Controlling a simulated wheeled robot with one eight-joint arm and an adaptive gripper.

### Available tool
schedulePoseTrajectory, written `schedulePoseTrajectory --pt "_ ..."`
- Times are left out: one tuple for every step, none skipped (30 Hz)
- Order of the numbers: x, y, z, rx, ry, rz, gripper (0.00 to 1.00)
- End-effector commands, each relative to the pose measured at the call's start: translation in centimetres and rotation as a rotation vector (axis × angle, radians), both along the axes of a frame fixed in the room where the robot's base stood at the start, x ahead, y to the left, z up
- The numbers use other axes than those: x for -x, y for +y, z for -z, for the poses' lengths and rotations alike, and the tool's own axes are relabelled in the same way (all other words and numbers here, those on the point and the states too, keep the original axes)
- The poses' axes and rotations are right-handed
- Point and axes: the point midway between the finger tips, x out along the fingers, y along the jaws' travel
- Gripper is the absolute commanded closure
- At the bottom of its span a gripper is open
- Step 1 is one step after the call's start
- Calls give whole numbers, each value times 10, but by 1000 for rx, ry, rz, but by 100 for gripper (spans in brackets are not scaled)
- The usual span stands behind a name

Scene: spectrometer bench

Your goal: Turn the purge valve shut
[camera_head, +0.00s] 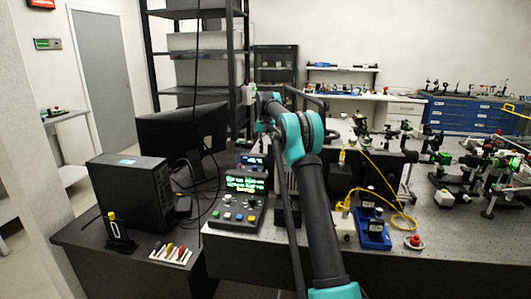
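I cannot pick out the purge valve with certainty. A yellow line (384,178) runs over the bench from a small yellow-topped fitting (342,157) beside a dark box to the area near a pale block (343,222). No valve handle or its position can be read there. My arm rises from the bottom middle and bends at a teal joint in front of the bench. My gripper's fingers do not show, so I cannot see what they are near or whether they hold anything.
A control box with a lit green screen (246,184) stands left of my arm. A black computer case (130,193) and monitor (184,139) stand further left. A blue holder (373,235) and red button (415,240) sit right of my arm. Optics crowd the right side.

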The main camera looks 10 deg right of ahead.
Motion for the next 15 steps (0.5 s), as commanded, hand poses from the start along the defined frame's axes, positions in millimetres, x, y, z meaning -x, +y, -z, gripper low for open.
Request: schedulePoseTrajectory --pt "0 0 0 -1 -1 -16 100" --pt "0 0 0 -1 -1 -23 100" --pt "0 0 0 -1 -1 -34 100" --pt "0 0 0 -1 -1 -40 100" --pt "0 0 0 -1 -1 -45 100" --pt "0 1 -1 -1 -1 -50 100" --pt "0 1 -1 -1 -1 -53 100" --pt "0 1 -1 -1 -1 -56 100" --pt "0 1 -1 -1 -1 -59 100" --pt "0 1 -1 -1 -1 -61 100" --pt "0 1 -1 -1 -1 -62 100" --pt "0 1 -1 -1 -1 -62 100" --pt "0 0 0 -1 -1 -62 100" --pt "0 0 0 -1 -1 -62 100" --pt "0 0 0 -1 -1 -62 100"
